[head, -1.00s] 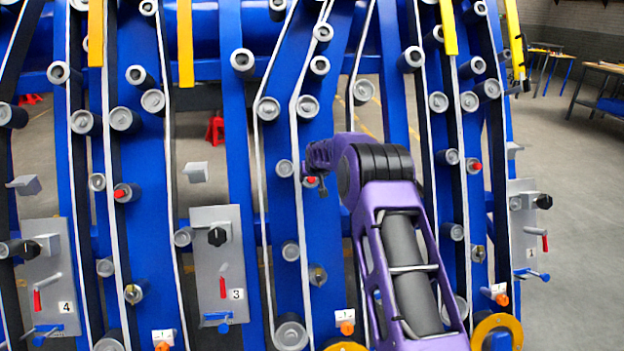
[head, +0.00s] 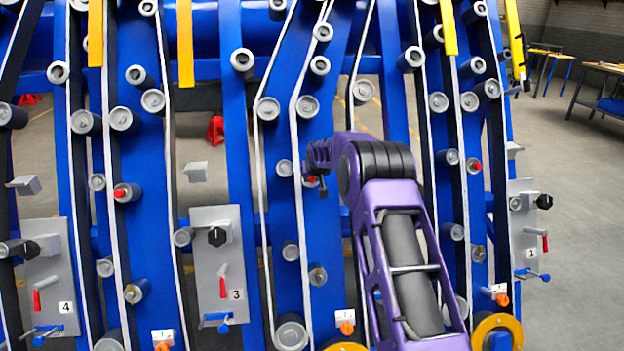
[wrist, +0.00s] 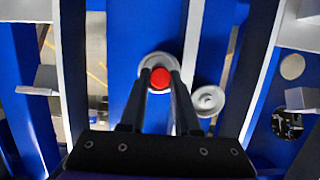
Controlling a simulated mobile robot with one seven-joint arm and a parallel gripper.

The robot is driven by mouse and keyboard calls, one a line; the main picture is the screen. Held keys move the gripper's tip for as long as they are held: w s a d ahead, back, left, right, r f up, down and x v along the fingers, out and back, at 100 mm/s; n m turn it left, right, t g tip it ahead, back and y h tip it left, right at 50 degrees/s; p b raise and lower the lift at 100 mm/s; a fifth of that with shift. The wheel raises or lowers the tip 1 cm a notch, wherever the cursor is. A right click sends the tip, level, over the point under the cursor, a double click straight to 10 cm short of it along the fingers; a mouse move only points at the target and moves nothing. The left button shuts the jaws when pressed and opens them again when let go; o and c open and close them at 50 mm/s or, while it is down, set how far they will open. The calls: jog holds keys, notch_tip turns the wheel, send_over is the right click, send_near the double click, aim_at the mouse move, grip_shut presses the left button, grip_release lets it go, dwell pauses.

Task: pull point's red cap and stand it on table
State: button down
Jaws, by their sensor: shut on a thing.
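The red cap (wrist: 159,79) shows in the wrist view between the two dark fingers of my gripper (wrist: 160,73). The fingers are shut on its sides. Behind it is a round grey roller end on a blue upright; I cannot tell whether the cap is still seated on the point. In the head view my gripper (head: 312,172) is at the middle blue upright, and it mostly hides the cap. Two other red caps, on the left (head: 121,193) and on the right (head: 477,166), sit on roller ends. A table (head: 606,68) stands at the far right.
Grey rollers and white belts crowd the blue chassis around my gripper. Grey panels (head: 222,255) with black knobs and red levers stick out at several places. Yellow bars (head: 185,45) hang above. The floor (head: 580,200) on the right is clear.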

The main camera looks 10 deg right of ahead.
aim_at(312, 181)
jog(key=shift+s+r+b, duration=0.2)
jog(key=shift+s+r, duration=0.2)
jog(key=shift+s, duration=0.3)
jog(key=shift+s+r+b, duration=0.2)
jog(key=shift+s+r, duration=0.2)
jog(key=shift+s, duration=0.3)
